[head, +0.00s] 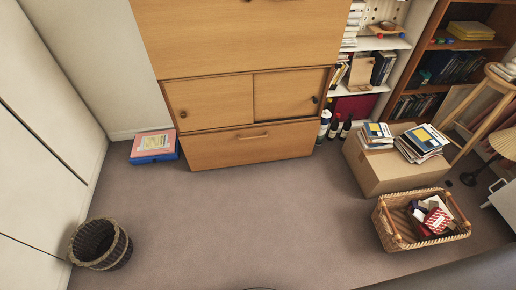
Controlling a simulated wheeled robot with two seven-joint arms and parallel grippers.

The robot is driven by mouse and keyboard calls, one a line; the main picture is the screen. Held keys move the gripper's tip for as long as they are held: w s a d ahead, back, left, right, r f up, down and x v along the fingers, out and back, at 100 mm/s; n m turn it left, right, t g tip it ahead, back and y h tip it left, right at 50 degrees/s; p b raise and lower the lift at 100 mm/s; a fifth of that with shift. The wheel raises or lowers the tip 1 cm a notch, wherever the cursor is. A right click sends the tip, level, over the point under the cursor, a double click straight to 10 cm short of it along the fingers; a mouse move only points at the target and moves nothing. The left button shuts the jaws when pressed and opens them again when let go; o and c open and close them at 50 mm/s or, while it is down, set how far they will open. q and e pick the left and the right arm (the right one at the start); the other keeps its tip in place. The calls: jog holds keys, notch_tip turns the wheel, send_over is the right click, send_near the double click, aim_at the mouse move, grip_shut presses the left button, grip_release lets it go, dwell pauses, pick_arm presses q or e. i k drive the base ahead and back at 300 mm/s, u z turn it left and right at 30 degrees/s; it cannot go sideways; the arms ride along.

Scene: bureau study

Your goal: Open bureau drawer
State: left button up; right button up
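The wooden bureau (240,45) stands against the far wall at the top centre. Its wide bottom drawer (225,152) has a horizontal bar handle (252,136) near its top edge. The drawer front looks shut or nearly so; I cannot tell exactly. Above it are two small door panels, left (212,101) and right (290,93), with dark round knobs. The large upper front looks shut, and its top is cut off by the picture edge. Neither of my grippers shows in the head view.
Clear carpet (240,220) lies before the bureau. A wicker bin (88,257) stands at lower left, flat boxes (152,147) left of the bureau. Bottles (335,128), a cardboard box (385,175) with books and a wicker basket (392,240) are at right. Bookshelves (425,45) stand behind.

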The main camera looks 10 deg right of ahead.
aim_at(217, 150)
jog(key=z, duration=0.35)
jog(key=i, duration=0.45)
jog(key=z, duration=0.75)
jog(key=i, duration=0.7)
jog(key=z, duration=0.15)
